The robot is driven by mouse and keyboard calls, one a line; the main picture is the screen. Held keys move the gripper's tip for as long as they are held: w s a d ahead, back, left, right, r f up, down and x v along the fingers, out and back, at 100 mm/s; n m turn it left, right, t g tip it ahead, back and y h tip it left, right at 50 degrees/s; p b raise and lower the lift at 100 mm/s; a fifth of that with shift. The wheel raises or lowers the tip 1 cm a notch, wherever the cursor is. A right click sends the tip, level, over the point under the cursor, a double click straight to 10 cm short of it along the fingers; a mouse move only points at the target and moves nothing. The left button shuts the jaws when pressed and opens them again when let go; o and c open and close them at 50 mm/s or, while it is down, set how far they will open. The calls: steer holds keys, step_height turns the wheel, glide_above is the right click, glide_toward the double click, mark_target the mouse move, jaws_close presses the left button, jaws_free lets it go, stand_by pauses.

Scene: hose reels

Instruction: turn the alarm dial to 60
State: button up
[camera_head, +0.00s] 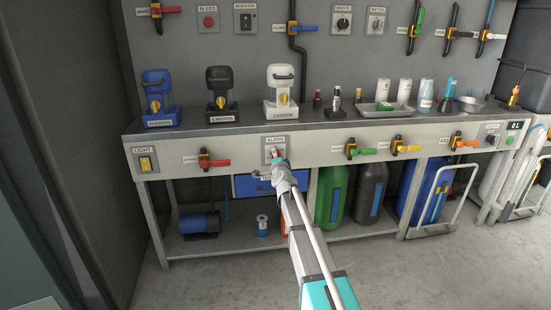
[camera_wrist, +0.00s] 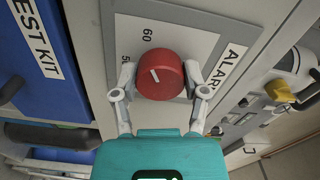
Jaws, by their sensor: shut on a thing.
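The alarm dial is a red round knob (camera_wrist: 160,76) with a white pointer line on a pale plate labelled ALARM (camera_wrist: 232,62). In the wrist view the numbers 60 and part of 50 show beside it; the pointer line aims toward the 50 side, short of the 60. My gripper (camera_wrist: 160,82) is shut on the knob, one finger on each side. In the head view my gripper (camera_head: 278,163) reaches the alarm plate (camera_head: 275,142) on the bench front and hides most of the knob. The rest of the scale is hidden.
The blue test kit drawer (camera_wrist: 32,50) with a dark handle lies close beside the gripper. Valves with red (camera_head: 218,163) and green (camera_head: 368,152) levers flank the alarm plate. The floor (camera_head: 400,270) in front of the bench is mostly clear.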

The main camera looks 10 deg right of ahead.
steer(key=o, duration=1.1)
steer(key=shift+o, duration=0.2)
steer(key=s, duration=1.2)
